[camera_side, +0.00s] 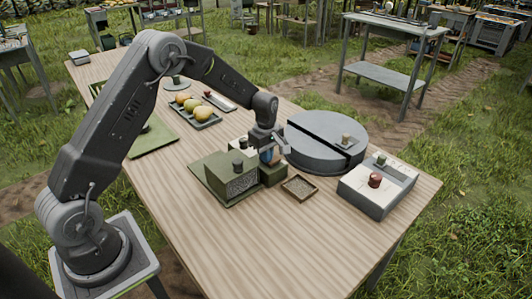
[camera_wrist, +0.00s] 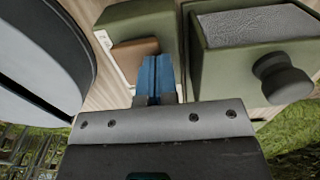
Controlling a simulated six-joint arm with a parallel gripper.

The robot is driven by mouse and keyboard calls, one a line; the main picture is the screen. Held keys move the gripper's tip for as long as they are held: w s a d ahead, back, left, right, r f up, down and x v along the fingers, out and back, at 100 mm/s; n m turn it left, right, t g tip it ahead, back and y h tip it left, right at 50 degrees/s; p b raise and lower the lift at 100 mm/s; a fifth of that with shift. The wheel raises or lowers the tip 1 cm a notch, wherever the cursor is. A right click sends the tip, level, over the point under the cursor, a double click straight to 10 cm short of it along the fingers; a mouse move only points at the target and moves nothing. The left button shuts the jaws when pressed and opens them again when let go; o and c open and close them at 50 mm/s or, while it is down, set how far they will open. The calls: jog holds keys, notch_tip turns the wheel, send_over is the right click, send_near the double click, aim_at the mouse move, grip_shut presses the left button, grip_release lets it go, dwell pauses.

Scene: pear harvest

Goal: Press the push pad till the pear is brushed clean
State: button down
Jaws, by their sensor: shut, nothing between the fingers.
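My gripper (camera_side: 266,157) has its blue fingertips together and empty, pointing down at the top of a small green block (camera_side: 273,176). In the wrist view, the closed fingertips (camera_wrist: 159,68) overlap the right end of a brown pad (camera_wrist: 134,54), which looks like the push pad, on that block. I cannot tell whether they touch it. The larger green box (camera_side: 222,179) stands beside the block, with a speckled grey panel (camera_wrist: 255,24) and a dark knob (camera_wrist: 281,78). Several yellow pears (camera_side: 192,104) lie in a tray at the back. No pear shows at the box.
A large grey disc (camera_side: 312,149) with a dark slot stands right of my gripper. A small brown tray (camera_side: 299,188) lies in front of it. A pale box with a red knob (camera_side: 375,180) is near the right edge. The table's front (camera_side: 270,245) is clear.

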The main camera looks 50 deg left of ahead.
jog(key=shift+s+f, duration=0.15)
jog(key=shift+f, duration=1.15)
notch_tip(320, 180, up, 15)
jog(key=shift+w, duration=0.25)
dwell(2.0)
